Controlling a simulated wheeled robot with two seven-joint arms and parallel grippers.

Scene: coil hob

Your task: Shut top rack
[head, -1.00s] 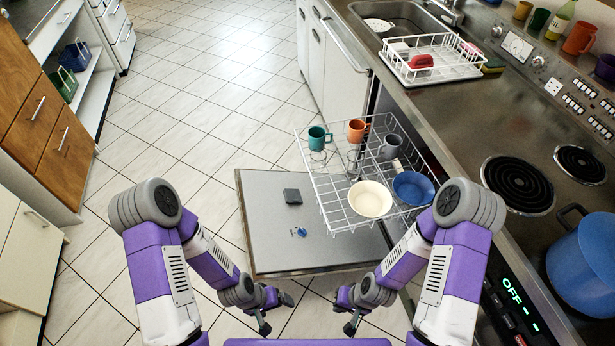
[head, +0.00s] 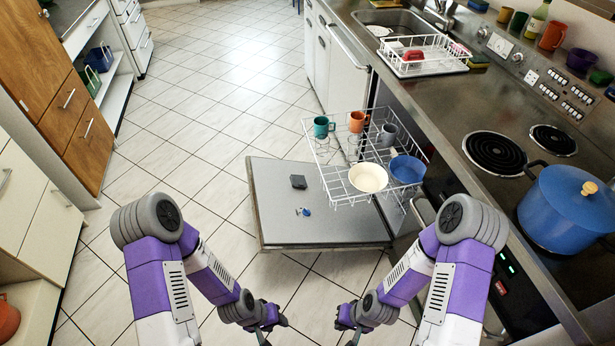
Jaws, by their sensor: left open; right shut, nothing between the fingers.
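The top rack (head: 330,184) is a white wire dishwasher rack, pulled out over the open dishwasher door (head: 270,222). It holds a teal mug (head: 321,127), an orange mug (head: 357,121), a grey mug (head: 388,134), a cream bowl (head: 368,177) and a blue bowl (head: 407,169). My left gripper (head: 266,338) is low at the bottom of the head view, in front of the door, open and apart from the rack. My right gripper (head: 350,338) is also low there, shut and empty, apart from the rack. The fingertips are partly cut off by the lower edge.
A dark block (head: 298,181) and a small blue item (head: 304,211) lie on the lowered door. The counter (head: 440,110) runs along the right, with a dish drainer (head: 432,66) and a blue pot (head: 567,210). Tiled floor (head: 200,130) is free on the left.

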